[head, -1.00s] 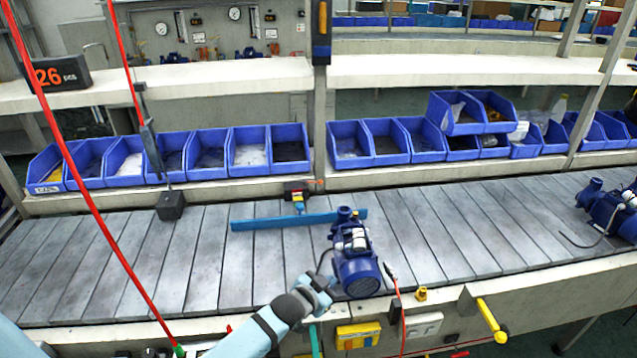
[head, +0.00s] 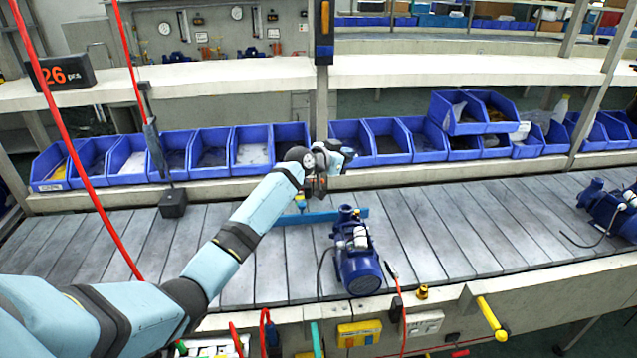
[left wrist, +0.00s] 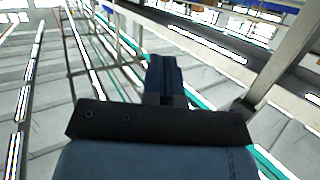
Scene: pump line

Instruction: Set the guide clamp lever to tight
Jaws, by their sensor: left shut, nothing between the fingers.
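The blue guide rail (head: 346,214) lies across the belt behind the blue pump. A small yellow and blue part of the guide clamp (head: 300,201) shows at the rail. The clamp's dark body and its lever are mostly hidden behind my left arm and gripper, so I cannot tell the lever's position. My left gripper (head: 319,192) is over the clamp at the belt's far edge, pointing down. Its fingers are shut and empty in the left wrist view (left wrist: 166,78). I cannot tell whether it touches the lever. My right gripper is not in view.
The blue pump (head: 358,262) stands on the belt in front of the rail. Another pump (head: 607,212) is at the far right. Blue bins (head: 252,150) line the shelf behind the belt. A red hose (head: 95,190) hangs at the left. The belt (head: 455,225) is clear between the pumps.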

